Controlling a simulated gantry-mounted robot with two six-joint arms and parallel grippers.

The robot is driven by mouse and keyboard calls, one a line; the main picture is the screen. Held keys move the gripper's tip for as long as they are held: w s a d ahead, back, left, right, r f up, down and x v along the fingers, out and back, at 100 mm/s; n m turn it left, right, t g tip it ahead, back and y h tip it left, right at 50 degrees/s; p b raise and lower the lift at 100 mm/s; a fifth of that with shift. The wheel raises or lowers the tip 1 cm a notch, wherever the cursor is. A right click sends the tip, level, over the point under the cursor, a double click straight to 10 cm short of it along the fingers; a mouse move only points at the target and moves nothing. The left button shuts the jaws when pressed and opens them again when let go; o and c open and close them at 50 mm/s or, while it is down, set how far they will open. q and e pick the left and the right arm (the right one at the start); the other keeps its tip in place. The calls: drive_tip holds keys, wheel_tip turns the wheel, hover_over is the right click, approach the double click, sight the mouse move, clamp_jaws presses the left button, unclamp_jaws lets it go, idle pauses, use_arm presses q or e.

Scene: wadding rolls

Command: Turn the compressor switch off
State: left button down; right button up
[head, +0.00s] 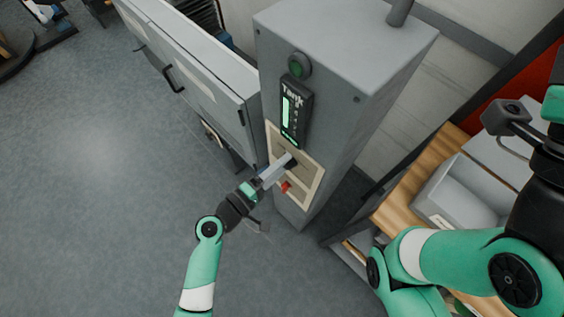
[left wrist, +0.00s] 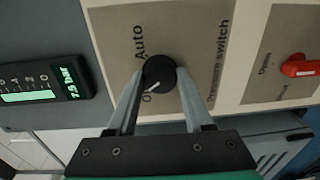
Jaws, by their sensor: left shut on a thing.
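The compressor switch is a round black knob (left wrist: 159,72) on a beige panel (head: 312,190) of the tall grey cabinet. My left gripper (head: 284,166) is shut on the knob, with one finger on each side in the left wrist view (left wrist: 160,85). The knob's white mark points to the lower left, towards a label that starts with "O" and is partly hidden. The word "Auto" stands above it. In the head view the fingers hide much of the knob (head: 292,163). My right arm shows at the right, but its fingertips are out of view.
A red handle (left wrist: 300,67) sits beside the knob on the same panel; it also shows in the head view (head: 285,187). A lit tank display (head: 291,112) and a green button (head: 299,65) are above. A wooden-topped bench (head: 404,203) stands right; open floor lies left.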

use_arm(q)
drive_tip(key=shift+n, duration=0.8)
drive_tip(key=shift+p, duration=0.3)
drive_tip(key=shift+c, duration=1.5)
unclamp_jaws()
drive_tip(key=p+v, duration=0.7)
drive_tip(key=v, duration=0.4)
drive_tip(key=shift+s+a, duration=0.2)
drive_tip(key=shift+a, duration=0.05)
drive_tip(key=shift+r, duration=0.1)
